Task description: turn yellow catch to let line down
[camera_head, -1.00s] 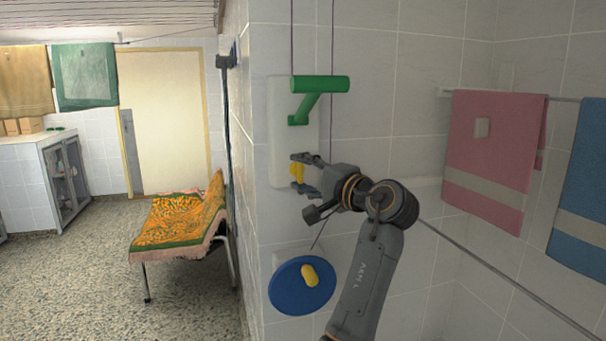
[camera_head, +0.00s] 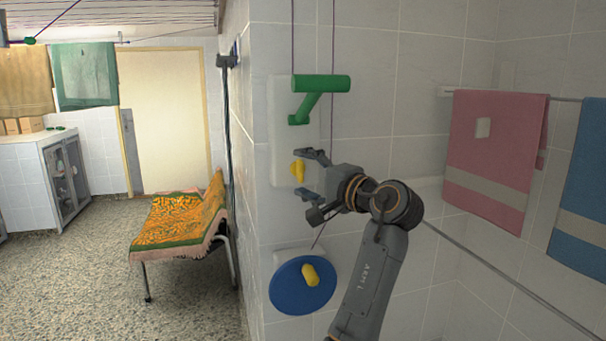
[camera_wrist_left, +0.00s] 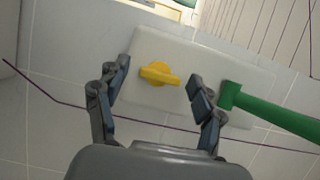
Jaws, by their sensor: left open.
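The yellow catch (camera_head: 298,172) sits on a white wall plate (camera_head: 281,150), below a green T-shaped handle (camera_head: 320,84). My left gripper (camera_head: 310,174) is open just to the right of the catch, with its fingers above and below it. In the left wrist view, the yellow catch (camera_wrist_left: 160,74) lies ahead between the two spread fingers (camera_wrist_left: 158,82), with clear space on both sides. The line (camera_head: 333,40) runs as thin dark cords up the wall from the handle area. My right gripper is not in view.
A blue wheel (camera_head: 302,286) with a yellow knob is on the wall below. Pink (camera_head: 494,155) and blue (camera_head: 580,190) towels hang on a rail to the right. A bench with an orange cloth (camera_head: 180,222) stands on the floor to the left.

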